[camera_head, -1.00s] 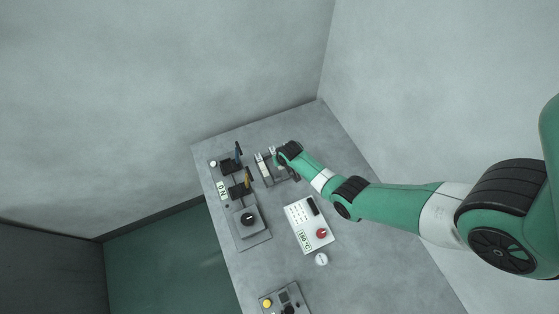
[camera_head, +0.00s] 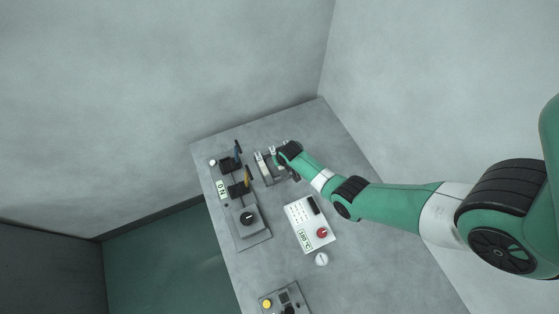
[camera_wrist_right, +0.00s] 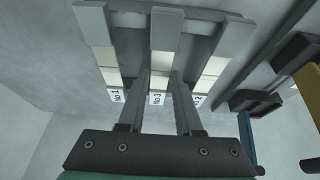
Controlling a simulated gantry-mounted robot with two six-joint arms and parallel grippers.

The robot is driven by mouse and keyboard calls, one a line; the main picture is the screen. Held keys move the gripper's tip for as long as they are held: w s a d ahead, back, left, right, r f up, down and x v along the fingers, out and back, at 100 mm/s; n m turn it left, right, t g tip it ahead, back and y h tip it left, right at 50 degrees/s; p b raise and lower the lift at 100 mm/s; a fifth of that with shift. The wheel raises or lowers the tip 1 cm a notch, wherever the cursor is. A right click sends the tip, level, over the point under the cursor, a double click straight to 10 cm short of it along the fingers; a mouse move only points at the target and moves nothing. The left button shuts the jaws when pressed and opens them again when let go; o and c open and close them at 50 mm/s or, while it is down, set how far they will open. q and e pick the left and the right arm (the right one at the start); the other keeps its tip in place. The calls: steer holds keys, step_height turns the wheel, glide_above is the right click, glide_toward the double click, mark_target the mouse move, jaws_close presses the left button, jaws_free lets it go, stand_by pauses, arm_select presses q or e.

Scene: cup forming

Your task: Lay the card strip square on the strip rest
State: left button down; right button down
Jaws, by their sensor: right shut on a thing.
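My right gripper (camera_wrist_right: 158,88) is in the right wrist view, its two fingers on either side of the middle pale strip, labelled No 3 (camera_wrist_right: 157,98). It is shut on this card strip. The strip lies in line with the middle bar of a grey three-bar stand (camera_wrist_right: 165,32). Similar pale pieces, one labelled No 1 (camera_wrist_right: 117,96), line up with the outer bars. I cannot tell if the held strip touches the stand, or which part is the strip rest. In the head view the right wrist (camera_head: 289,152) hides the fingers. My left gripper is not in view.
Left of the stand are a black-and-grey device with a blue lever (camera_head: 238,147) and a dial unit (camera_head: 248,219). A white keypad panel with a red knob (camera_head: 322,233) lies nearer. A box with a yellow button (camera_head: 267,303) is at the front edge. The right table side is bare.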

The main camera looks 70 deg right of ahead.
jaws_free()
stand_by(0.7)
step_height(320, 180, up, 8)
steer(key=p, duration=0.7)
steer(key=shift+p, duration=0.35)
stand_by(0.4)
